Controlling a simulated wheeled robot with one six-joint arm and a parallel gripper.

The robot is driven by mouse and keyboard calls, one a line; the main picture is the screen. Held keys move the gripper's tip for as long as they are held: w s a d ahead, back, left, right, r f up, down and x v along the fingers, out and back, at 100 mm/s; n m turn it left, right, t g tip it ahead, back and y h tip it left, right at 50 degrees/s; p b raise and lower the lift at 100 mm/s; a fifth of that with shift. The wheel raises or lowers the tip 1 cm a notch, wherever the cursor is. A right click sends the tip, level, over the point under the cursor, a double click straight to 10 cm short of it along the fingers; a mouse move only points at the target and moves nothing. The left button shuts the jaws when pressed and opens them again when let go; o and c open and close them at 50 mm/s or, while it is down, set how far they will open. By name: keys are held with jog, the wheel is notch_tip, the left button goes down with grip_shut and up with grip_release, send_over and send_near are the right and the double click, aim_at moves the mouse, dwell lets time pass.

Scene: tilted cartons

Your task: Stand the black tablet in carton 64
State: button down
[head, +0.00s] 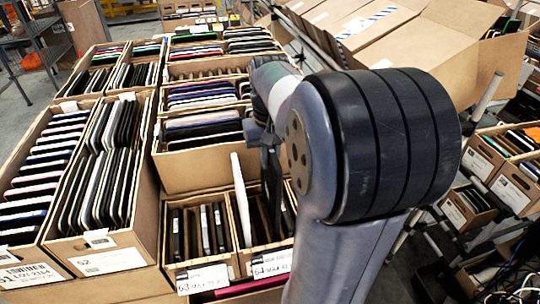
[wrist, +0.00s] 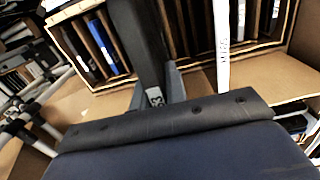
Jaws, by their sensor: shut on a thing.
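My gripper (head: 268,150) is above carton 64 (head: 270,264), largely hidden by my arm. It is shut on the black tablet (head: 272,185), a dark upright slab seen nearly edge-on. The tablet's lower part reaches down toward or into carton 64; I cannot tell whether it touches the bottom. In the wrist view the grey gripper finger (wrist: 174,82) lies against the dark slab (wrist: 138,40), and its lower end is hidden.
A white tablet (head: 241,200) stands tall and tilted close left of the held tablet. Carton 63 (head: 203,278) at left holds several upright devices. Fuller cartons (head: 110,262) stand farther left and behind. Large open cardboard boxes (head: 390,38) are at the back right.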

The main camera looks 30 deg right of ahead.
jog(key=shift+f+b, duration=2.1)
jog(key=shift+f, duration=1.15)
jog(key=shift+f, duration=0.25)
jog(key=c, duration=1.3)
grip_release()
jog(key=shift+c, duration=0.2)
notch_tip(320, 180, up, 11)
jog(key=shift+f, duration=0.1)
notch_tip(320, 180, up, 7)
jog(key=p, duration=0.7)
